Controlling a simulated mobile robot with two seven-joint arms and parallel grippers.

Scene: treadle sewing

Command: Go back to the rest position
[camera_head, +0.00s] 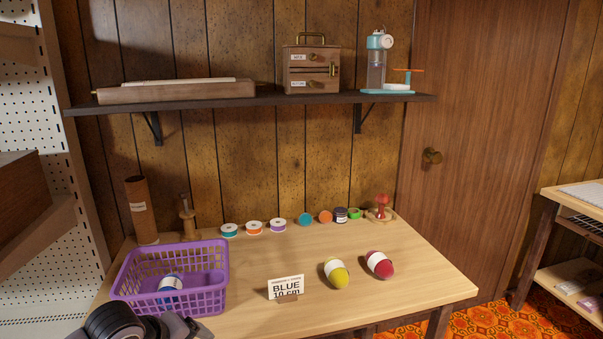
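Part of my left arm and gripper (182,326) shows at the bottom left edge, in front of the purple basket (213,290). It is cut off by the frame, so I cannot tell whether its fingers are open or shut. My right gripper is not in view. In the basket lies a spool (170,284) with a white label and blue thread. A card (286,288) reading "BLUE 10 cm" stands on the wooden table (240,318), to the right of the basket.
Several thread spools (255,228) line the back. A cardboard tube (139,209) stands at the back left. A shelf (270,100) hangs above. The table's front middle is clear.

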